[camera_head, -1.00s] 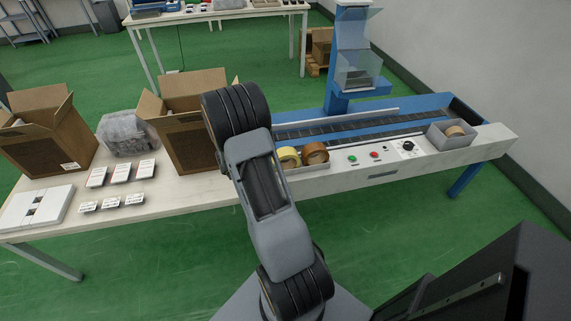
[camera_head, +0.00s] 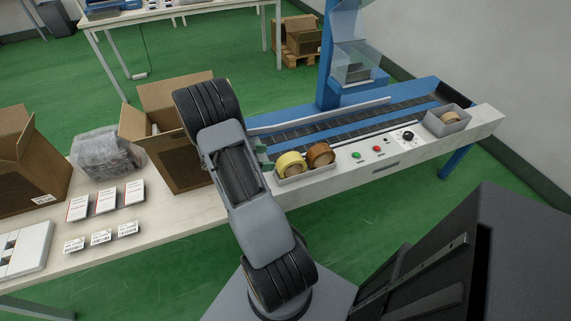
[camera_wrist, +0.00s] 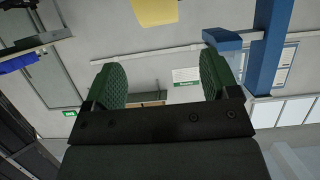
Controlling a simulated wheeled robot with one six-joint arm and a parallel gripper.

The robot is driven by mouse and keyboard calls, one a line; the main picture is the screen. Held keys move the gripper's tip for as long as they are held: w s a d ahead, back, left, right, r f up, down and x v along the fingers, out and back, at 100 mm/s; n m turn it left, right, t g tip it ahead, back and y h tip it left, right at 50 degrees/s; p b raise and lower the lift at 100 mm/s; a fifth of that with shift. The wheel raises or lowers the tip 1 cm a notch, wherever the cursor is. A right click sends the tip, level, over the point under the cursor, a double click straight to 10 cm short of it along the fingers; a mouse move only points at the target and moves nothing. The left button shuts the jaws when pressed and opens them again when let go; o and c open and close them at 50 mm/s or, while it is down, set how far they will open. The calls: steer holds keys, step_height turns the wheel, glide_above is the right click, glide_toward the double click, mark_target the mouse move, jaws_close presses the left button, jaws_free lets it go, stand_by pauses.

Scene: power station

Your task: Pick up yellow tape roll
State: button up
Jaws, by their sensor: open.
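The yellow tape roll (camera_head: 291,164) stands in a small grey tray (camera_head: 296,179) at the near edge of the conveyor table, beside a brown tape roll (camera_head: 320,155). My gripper (camera_wrist: 161,85) shows open and empty in the wrist view, with two green pads apart. In the head view my arm hides most of it; a bit of green shows just left of the yellow roll. A yellow shape is at the top edge of the wrist view; I cannot tell what it is.
Buttons and a knob (camera_head: 408,135) lie between the trays. A blue post (camera_head: 328,60) rises behind the conveyor. An open cardboard box (camera_head: 178,160) and small white boxes are left of my arm.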

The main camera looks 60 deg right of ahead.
mark_target(289, 157)
steer(key=b+x, duration=0.1)
steer(key=x, duration=1)
steer(key=shift+w+d+f, duration=0.1)
steer(key=shift+f, duration=0.05)
steer(key=c, duration=1.1)
steer(key=shift+c, duration=0.2)
